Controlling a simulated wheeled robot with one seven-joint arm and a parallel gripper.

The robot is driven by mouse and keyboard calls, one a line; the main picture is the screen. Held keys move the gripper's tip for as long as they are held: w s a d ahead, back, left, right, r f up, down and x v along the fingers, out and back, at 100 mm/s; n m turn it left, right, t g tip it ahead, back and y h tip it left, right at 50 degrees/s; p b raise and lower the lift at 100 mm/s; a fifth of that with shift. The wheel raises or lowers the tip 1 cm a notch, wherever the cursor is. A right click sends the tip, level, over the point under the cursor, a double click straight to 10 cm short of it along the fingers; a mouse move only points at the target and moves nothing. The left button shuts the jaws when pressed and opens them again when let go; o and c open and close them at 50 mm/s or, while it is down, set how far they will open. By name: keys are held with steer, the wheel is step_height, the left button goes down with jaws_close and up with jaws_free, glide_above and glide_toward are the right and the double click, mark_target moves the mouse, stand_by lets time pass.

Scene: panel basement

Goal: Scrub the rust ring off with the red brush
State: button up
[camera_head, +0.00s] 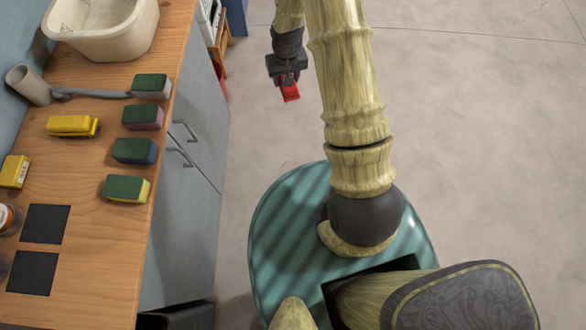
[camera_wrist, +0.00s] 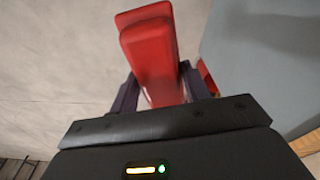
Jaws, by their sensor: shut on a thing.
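My gripper (camera_head: 287,78) is shut on the red brush (camera_head: 290,93) and holds it over the floor, to the right of the counter and clear of it. In the wrist view the red brush (camera_wrist: 150,55) sticks out between the fingers of my gripper (camera_wrist: 163,92). Its red body shows, but I cannot make out bristles. I see no rust ring in either view. A cream basin (camera_head: 125,40) stands at the far left end of the counter, partly cut off by the frame.
A wooden stool (camera_head: 222,47) stands past the cabinets. Concrete floor (camera_head: 470,150) is clear on the right.

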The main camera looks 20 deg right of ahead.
steer(key=s+f+m+b, duration=0.1)
steer(key=s+f+b, duration=0.1)
steer(key=f+b, duration=2.3)
steer(key=s+d+f+m+b, duration=0.1)
steer(key=s+f+m+b, duration=0.1)
steer(key=f+b, duration=2.3)
step_height(320, 180, down, 24)
steer(key=shift+s+r, duration=0.1)
steer(key=shift+s, duration=0.2)
steer(key=shift+d, duration=0.1)
